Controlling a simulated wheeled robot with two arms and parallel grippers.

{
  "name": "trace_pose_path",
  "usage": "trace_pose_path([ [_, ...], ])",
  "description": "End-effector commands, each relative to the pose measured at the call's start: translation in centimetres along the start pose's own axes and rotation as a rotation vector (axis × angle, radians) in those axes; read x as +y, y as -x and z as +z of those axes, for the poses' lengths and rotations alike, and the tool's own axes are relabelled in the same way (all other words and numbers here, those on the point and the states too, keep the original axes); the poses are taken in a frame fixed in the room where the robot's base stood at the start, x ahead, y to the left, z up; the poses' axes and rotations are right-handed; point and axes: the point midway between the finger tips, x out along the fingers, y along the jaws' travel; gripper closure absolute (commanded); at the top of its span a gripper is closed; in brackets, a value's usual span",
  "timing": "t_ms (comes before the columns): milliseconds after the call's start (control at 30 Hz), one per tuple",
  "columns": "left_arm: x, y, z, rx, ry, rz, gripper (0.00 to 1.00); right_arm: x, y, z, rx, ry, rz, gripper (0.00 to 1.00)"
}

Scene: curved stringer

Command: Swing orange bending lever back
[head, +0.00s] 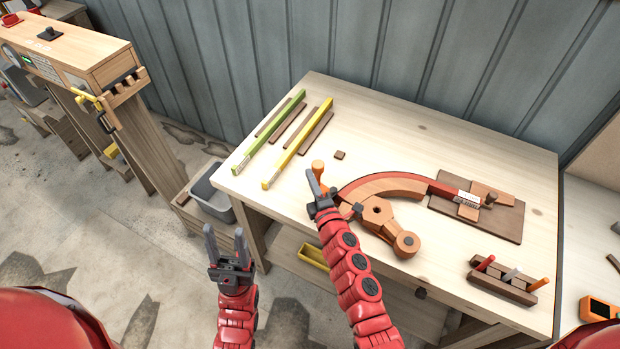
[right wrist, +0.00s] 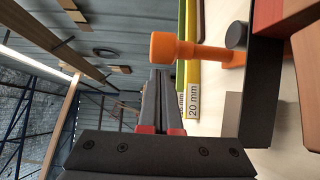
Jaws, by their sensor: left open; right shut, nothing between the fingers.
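The orange bending lever shows its upright rounded handle (head: 318,167) at the left end of the bending jig, on the wooden workbench (head: 450,130). In the right wrist view the handle (right wrist: 166,47) stands just past my fingertips, with an orange bar running right from it. My right gripper (head: 313,180) is shut and empty beside the handle; whether it touches is unclear. Its fingers also show in the right wrist view (right wrist: 161,78). Part of the lever is hidden behind this gripper. A red curved strip (head: 418,180) lies along the wooden curved form. My left gripper (head: 226,238) is open and empty, left of the bench.
A green bar (head: 270,131) and a yellow bar (head: 298,143) lie at the bench's left. A small brown block (head: 340,155) lies near the handle. A wooden rack (head: 503,280) stands at the front right. A grey bin (head: 210,192) sits left of the bench.

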Motion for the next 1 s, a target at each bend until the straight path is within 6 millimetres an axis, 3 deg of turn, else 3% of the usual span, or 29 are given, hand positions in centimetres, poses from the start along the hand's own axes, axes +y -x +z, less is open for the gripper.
trace_pose_path([
  [167,0.0,0.7,0.1,0.0,0.0,0.0,0.5,-0.2,-0.4,0.5,-0.02,0.002,0.003,1.0],
  [367,0.1,3.1,0.5,0.0,0.0,0.0,0.5,-0.6,-2.0,2.7,-0.108,0.002,0.005,1.0],
  [700,0.5,9.9,1.7,0.0,0.0,0.0,0.5,-1.0,-5.3,10.5,-0.388,0.003,0.006,1.0],
  [1000,0.8,15.1,2.5,0.0,0.0,0.0,0.5,-0.7,-6.3,17.6,-0.628,0.002,0.003,1.0],
])
